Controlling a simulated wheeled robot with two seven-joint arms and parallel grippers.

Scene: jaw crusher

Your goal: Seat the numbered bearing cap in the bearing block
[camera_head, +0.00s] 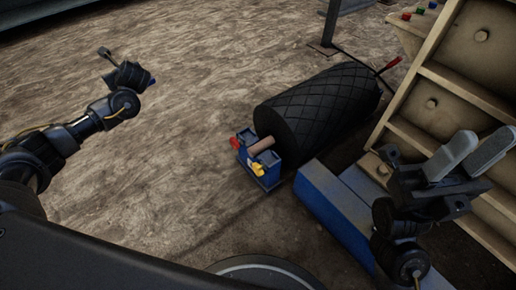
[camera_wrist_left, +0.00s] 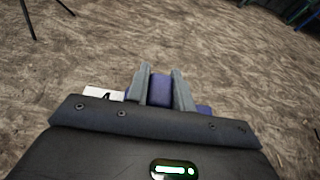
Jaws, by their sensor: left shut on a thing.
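My left gripper (camera_wrist_left: 161,88) is shut on a blue-purple part (camera_wrist_left: 160,91), which looks like the bearing cap. A white label with a dark mark, only partly visible, sticks out on its left side; the number cannot be read. In the head view my left gripper (camera_head: 128,75) is at the upper left, above bare ground and well apart from the block, with a bit of blue showing. The blue bearing block (camera_head: 271,180) stands at the near end of the black drum, with a brown shaft (camera_head: 261,146) lying in its top. My right gripper (camera_head: 488,146) is open and empty at the right.
The black diamond-patterned drum (camera_head: 318,105) lies behind the block. A blue beam (camera_head: 330,210) runs to the right of the block. A beige ribbed frame (camera_head: 440,112) rises at the right. A red part (camera_head: 235,142) and a yellow part (camera_head: 258,169) flank the block. Ground at left is clear.

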